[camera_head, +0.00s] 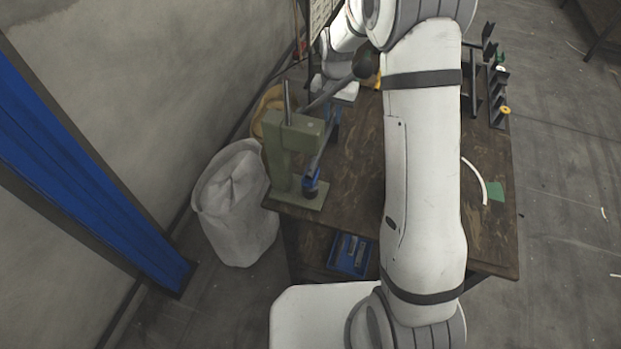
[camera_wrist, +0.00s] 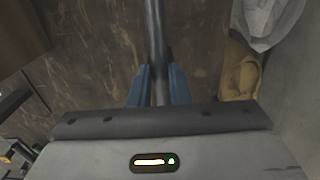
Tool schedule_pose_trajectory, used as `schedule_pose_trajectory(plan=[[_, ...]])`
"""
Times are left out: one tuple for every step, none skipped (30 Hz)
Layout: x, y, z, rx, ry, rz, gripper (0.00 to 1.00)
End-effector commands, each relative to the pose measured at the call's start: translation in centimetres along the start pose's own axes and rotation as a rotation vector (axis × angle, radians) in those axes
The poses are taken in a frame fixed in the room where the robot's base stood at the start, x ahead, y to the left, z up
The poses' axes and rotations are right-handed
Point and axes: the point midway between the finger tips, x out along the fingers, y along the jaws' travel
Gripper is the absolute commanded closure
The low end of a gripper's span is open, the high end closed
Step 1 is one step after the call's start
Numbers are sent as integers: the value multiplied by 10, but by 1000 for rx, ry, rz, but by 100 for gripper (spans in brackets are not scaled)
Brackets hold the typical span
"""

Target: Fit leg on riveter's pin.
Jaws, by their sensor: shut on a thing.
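The green riveter (camera_head: 291,143) stands on the near left corner of the wooden table, with a blue and black part (camera_head: 311,186) low at its right side. The leg, a dark grey tube (camera_head: 322,145), slants from my gripper (camera_head: 333,112) down toward that part. In the wrist view my gripper (camera_wrist: 157,88) has its blue fingers shut on the leg (camera_wrist: 154,35), which runs away from it to the top edge. The leg's lower end overlaps the blue part in the head view. The pin is hidden, so I cannot tell whether the leg is around it or beside it.
The riveter's lever with a dark knob (camera_head: 367,65) reaches over the table near my wrist. A white sack (camera_head: 237,205) stands left of the table (camera_head: 355,165). Black holders (camera_head: 497,95) line the far right edge. A blue bin (camera_head: 349,255) sits below.

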Motion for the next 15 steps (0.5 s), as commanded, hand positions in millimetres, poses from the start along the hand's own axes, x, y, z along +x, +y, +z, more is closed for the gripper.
schedule_pose_trajectory(plan=[[2,0,0,0,0,0,100],[3,0,0,0,0,0,100],[4,0,0,0,0,0,100],[5,0,0,0,0,0,100],[4,0,0,0,0,0,100],[4,0,0,0,0,0,100],[4,0,0,0,0,0,100],[4,0,0,0,0,0,100],[4,0,0,0,0,0,100],[4,0,0,0,0,0,100],[4,0,0,0,0,0,100],[3,0,0,0,0,0,100],[3,0,0,0,0,0,100],[2,0,0,0,0,0,100],[1,0,0,0,0,0,100]])
